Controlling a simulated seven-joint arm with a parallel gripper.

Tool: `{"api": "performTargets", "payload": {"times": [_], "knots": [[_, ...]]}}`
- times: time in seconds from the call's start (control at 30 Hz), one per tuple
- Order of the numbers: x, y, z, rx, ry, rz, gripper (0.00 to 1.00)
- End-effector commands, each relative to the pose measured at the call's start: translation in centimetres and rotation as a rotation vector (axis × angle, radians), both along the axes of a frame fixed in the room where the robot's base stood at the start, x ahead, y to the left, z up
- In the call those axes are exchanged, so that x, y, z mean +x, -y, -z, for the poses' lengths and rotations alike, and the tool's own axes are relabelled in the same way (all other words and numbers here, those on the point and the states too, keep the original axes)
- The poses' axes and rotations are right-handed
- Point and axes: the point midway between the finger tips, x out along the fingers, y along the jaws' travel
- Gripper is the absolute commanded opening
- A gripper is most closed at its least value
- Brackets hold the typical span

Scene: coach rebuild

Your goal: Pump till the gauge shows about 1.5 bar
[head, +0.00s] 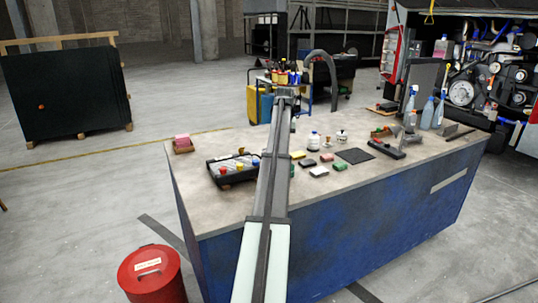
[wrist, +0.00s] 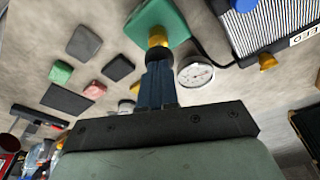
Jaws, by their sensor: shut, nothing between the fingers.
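In the wrist view a round white gauge (wrist: 196,72) with a dark rim lies right of my fingers. Its needle and numbers are too small to read. A green block (wrist: 160,18) carries a yellow knob (wrist: 157,36).
A ribbed unit (wrist: 252,22) with a yellow knob (wrist: 267,61) lies at the wrist view's upper right. In the head view, the workbench (head: 215,215) holds a black device (head: 222,178) with coloured knobs, a dark mat (head: 354,156) and small blocks. Spray bottles (head: 428,113) stand right.

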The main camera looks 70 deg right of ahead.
Motion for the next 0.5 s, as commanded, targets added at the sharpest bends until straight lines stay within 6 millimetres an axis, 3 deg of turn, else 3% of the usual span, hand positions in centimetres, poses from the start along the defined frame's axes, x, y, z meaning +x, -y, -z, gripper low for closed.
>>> {"api": "performTargets", "payload": {"times": [0.5], "knots": [[0.0,0.0,-1.0,0.000,0.000,0.000,0.00]]}}
